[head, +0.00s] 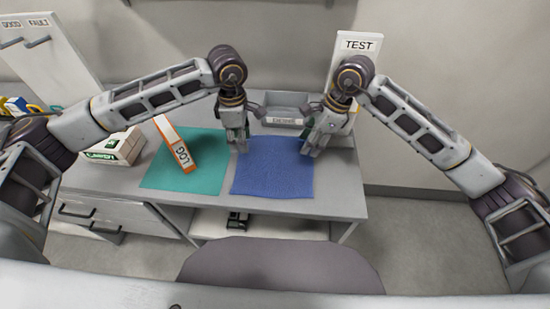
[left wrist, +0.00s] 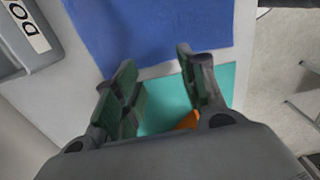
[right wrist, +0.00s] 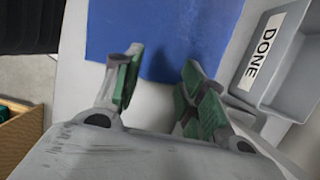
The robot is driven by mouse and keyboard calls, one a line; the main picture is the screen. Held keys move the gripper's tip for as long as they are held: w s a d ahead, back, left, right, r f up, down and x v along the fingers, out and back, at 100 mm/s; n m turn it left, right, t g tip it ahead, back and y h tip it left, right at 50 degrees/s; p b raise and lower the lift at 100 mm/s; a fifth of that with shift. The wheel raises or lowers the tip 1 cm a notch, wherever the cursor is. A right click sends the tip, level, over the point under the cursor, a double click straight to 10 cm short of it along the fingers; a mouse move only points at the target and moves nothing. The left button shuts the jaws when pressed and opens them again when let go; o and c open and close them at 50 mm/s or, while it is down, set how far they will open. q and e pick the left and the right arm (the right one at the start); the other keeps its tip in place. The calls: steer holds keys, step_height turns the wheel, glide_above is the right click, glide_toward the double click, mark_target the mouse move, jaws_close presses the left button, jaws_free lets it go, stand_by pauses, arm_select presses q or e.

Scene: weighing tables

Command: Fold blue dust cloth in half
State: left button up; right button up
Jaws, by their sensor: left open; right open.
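The blue dust cloth (head: 273,168) lies flat and spread out on the grey table, with its far edge toward the grey bin. My left gripper (head: 238,146) is open and empty above the cloth's far left corner. In the left wrist view the cloth (left wrist: 150,30) lies beyond the open fingers (left wrist: 160,88). My right gripper (head: 312,150) is open and empty near the cloth's far right corner. In the right wrist view the cloth (right wrist: 160,35) lies just beyond the fingertips (right wrist: 160,78). Neither gripper visibly holds the cloth.
A teal mat (head: 185,180) lies left of the cloth, with an orange and white LOG binder (head: 177,145) on it. A grey DONE bin (head: 287,104) stands behind the cloth. A TEST sign (head: 358,45) stands at the back right. A white-green box (head: 115,147) sits at left.

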mark_target(243, 163)
arm_select(q)
steer(key=shift+s+r, duration=0.1)
steer(key=shift+s, duration=0.1)
arm_select(e)
steer(key=shift+s+r, duration=0.15)
steer(key=shift+s, duration=0.05)
arm_select(q)
steer(key=shift+f, duration=4)
arm_select(e)
steer(key=shift+f, duration=4.05)
steer(key=shift+f, duration=0.1)
arm_select(q)
steer(key=shift+f, duration=0.25)
steer(key=shift+c, duration=0.5)
arm_select(e)
steer(key=shift+c, duration=0.5)
arm_select(q)
steer(key=shift+f, duration=0.1)
jaws_close()
arm_select(e)
steer(key=shift+s+f, duration=0.1)
steer(key=shift+f, duration=0.05)
jaws_close()
